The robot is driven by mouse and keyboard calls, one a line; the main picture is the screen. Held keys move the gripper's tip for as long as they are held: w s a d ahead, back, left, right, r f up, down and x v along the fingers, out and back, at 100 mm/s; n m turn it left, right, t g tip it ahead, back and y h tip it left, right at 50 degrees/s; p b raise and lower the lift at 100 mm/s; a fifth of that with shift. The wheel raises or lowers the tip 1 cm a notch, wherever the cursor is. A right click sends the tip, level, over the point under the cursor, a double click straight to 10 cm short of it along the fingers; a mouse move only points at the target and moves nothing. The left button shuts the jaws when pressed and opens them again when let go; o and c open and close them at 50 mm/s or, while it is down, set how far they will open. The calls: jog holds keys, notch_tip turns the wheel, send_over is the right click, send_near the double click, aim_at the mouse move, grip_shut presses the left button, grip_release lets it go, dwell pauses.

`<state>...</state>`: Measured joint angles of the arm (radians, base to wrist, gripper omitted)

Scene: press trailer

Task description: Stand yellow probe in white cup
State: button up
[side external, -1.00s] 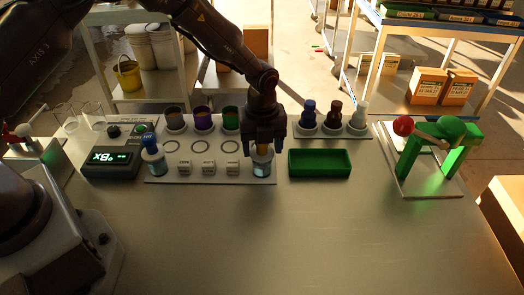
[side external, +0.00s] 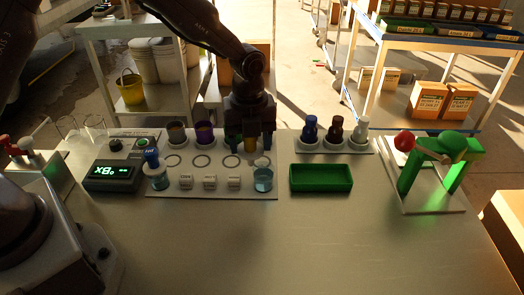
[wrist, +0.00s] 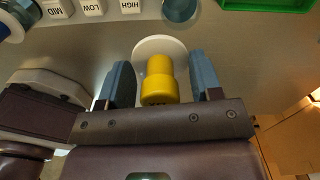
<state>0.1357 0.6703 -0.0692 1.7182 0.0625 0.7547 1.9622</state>
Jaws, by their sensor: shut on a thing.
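The yellow probe (wrist: 160,78) stands between the two blue-grey fingers of my gripper (wrist: 160,70) in the wrist view. My gripper is shut on it. In the side view my gripper (side external: 251,146) is at the back right of the white rack, and only a little yellow of the probe (side external: 249,143) shows between the fingers. A round white rim, seemingly the white cup (wrist: 146,46), lies around or under the probe's far end in the wrist view. The probe hides part of it, so I cannot tell whether the tip is inside. My gripper hides this place in the side view.
A beaker of blue liquid (side external: 263,180) stands at the rack's front right corner. Purple (side external: 204,133) and brown (side external: 176,132) cups stand left of my gripper. A green tray (side external: 321,179) lies to the right. The front of the table is clear.

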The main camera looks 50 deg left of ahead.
jog(key=s+a+r, duration=0.2)
jog(key=s+r, duration=0.4)
jog(key=s, duration=0.4)
jog(key=w+a+f, duration=0.1)
jog(key=w+a, duration=0.2)
jog(key=w, duration=1.1)
jog(key=w+a+f, duration=0.6)
jog(key=w, duration=0.4)
jog(key=shift+w+a+f, duration=0.1)
jog(key=shift+f, duration=1.1)
jog(key=shift+w+a+f, duration=0.1)
jog(key=shift+f, duration=1.1)
jog(key=shift+f, duration=0.6)
jog(key=o, duration=0.7)
jog(key=shift+c, duration=0.2)
notch_tip(320, 180, up, 11)
